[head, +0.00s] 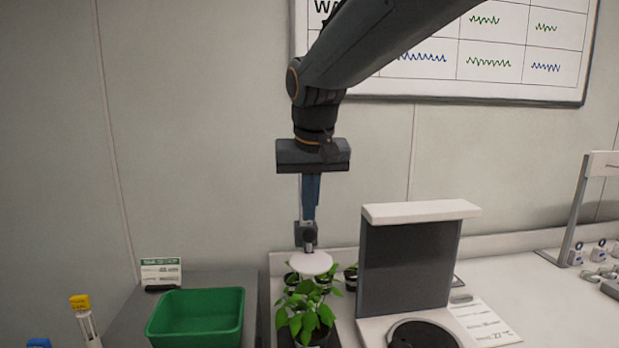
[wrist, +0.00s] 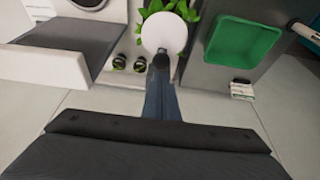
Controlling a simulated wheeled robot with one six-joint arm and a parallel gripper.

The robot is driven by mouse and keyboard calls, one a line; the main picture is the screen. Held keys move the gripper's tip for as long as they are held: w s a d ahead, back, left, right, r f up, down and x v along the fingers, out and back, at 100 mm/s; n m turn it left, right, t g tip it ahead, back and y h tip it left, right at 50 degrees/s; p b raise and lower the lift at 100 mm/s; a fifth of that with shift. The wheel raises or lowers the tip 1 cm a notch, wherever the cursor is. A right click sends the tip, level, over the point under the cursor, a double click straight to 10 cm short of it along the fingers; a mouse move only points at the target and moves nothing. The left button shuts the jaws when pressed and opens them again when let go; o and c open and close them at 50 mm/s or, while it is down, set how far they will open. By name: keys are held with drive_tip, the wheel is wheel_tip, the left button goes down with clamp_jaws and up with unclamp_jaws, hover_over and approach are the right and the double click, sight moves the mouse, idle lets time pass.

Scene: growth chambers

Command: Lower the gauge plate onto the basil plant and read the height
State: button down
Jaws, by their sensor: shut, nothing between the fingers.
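The gauge plate (head: 310,264) is a white round disc, just over the top of the leafy green basil plant (head: 306,312); I cannot tell whether it touches the leaves. A grey block (head: 305,236) sits at its back edge, on a thin pale upright. My gripper (head: 309,217) points straight down with its blue fingers shut, tips at or just above the block; contact is unclear. In the wrist view the plate (wrist: 164,33) covers the middle of the plant (wrist: 186,12), and my fingers (wrist: 162,68) end near its edge. No height reading is legible.
A green bin (head: 197,318) stands left of the plant on a grey surface, with a small sign (head: 161,270) behind. A grey panel with a white top (head: 412,265) stands close on the right. Small pots (wrist: 129,64) sit behind the plant.

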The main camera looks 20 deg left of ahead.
sight(309, 229)
wheel_tip(309, 229, up, 6)
drive_tip(key=p, duration=0.4)
drive_tip(key=shift+f+p, duration=0.2)
drive_tip(key=shift+p, duration=0.15)
idle(0.5)
